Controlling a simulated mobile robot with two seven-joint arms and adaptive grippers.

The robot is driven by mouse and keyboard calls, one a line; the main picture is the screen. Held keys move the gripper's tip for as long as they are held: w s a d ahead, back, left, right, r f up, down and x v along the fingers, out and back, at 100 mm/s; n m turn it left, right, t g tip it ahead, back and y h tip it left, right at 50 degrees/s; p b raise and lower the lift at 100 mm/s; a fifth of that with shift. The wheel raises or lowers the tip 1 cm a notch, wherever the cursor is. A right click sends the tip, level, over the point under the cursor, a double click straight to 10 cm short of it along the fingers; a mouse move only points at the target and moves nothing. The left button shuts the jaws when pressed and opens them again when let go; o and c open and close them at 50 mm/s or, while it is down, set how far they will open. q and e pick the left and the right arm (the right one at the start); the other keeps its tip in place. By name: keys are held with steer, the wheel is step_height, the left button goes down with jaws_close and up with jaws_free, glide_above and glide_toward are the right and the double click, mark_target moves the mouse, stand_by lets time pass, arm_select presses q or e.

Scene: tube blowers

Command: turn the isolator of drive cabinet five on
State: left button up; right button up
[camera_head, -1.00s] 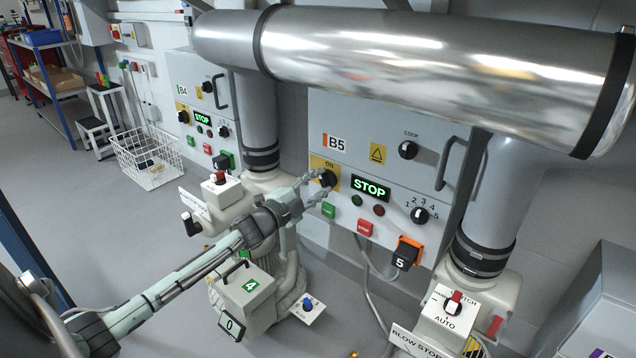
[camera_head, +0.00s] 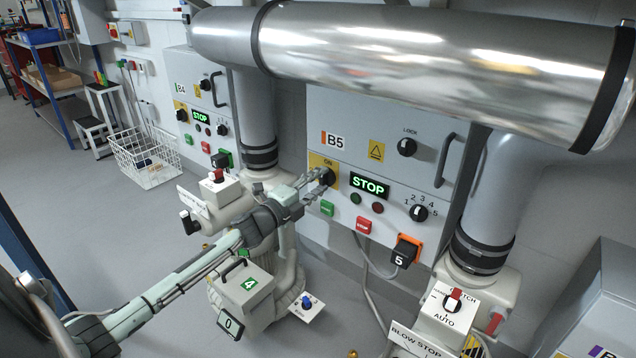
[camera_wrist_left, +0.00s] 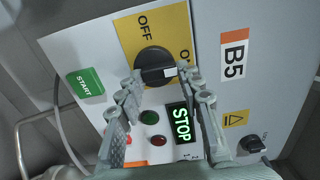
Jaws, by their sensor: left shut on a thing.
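Drive cabinet B5 (camera_head: 400,125) is grey and stands in the middle of the head view. Its isolator is a round black knob (camera_head: 329,176) on a yellow plate (camera_head: 316,160) at the panel's left edge. In the wrist view the knob (camera_wrist_left: 153,64) has a white mark on its right side, towards the partly hidden ON label; OFF (camera_wrist_left: 145,28) is printed above left. My left gripper (camera_head: 321,181) is at the knob, its fingertips on either side of it (camera_wrist_left: 163,82), shut on it. My right gripper is not in view.
Beside the isolator are a lit green STOP display (camera_head: 370,186), a green start button (camera_head: 327,208) and a red button (camera_head: 364,226). A large metal pipe (camera_head: 420,55) runs above.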

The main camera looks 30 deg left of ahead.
arm_select(q)
steer(key=o, duration=1.2)
steer(key=shift+c, duration=0.2)
steer(key=s, duration=1.2)
steer(key=shift+a, duration=0.45)
